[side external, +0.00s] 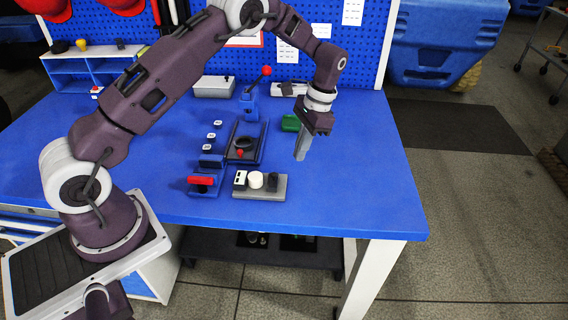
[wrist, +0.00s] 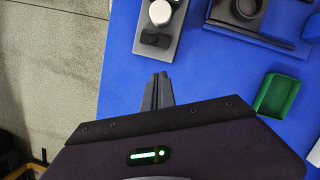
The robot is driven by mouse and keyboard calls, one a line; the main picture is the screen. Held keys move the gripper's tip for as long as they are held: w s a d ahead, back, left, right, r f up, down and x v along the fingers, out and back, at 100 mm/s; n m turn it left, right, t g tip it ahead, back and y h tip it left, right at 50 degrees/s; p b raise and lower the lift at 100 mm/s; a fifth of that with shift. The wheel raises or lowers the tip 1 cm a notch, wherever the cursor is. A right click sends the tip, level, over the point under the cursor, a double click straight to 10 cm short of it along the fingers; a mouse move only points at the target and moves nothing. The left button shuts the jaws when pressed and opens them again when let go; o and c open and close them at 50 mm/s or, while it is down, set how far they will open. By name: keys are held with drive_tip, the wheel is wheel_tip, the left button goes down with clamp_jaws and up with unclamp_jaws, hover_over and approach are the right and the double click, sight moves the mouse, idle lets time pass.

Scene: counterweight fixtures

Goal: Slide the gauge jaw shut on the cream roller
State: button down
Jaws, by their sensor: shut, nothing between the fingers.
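The gauge is a grey base plate (side external: 262,193) near the front of the blue bench. On it the cream roller (side external: 256,180) stands between a white-and-black block (side external: 240,180) at left and the dark gauge jaw (side external: 273,182) at right. A small gap appears between roller and jaw. In the wrist view the roller (wrist: 160,12) is at the top, with the jaw (wrist: 155,39) just below it. My gripper (side external: 301,156) is shut and empty, right of the gauge, on the jaw's outer side; its fingers (wrist: 160,78) point toward the jaw without touching it.
A dark fixture with a round ring (side external: 243,145) stands behind the gauge, and a red-topped blue fixture (side external: 202,182) to its left. A green tray (side external: 290,123) lies behind my gripper. A red-knobbed lever (side external: 265,72) rises farther back. The bench right of my gripper is clear.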

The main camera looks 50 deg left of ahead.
sight(284, 182)
drive_tip(key=shift+x, duration=1.05)
drive_tip(key=s, duration=0.2)
drive_tip(key=s+a+f, duration=0.1)
drive_tip(key=shift+s+f, duration=0.1)
drive_tip(key=shift+s, duration=0.05)
drive_tip(key=shift+s+a+f, duration=0.1)
drive_tip(key=shift+s, duration=0.2)
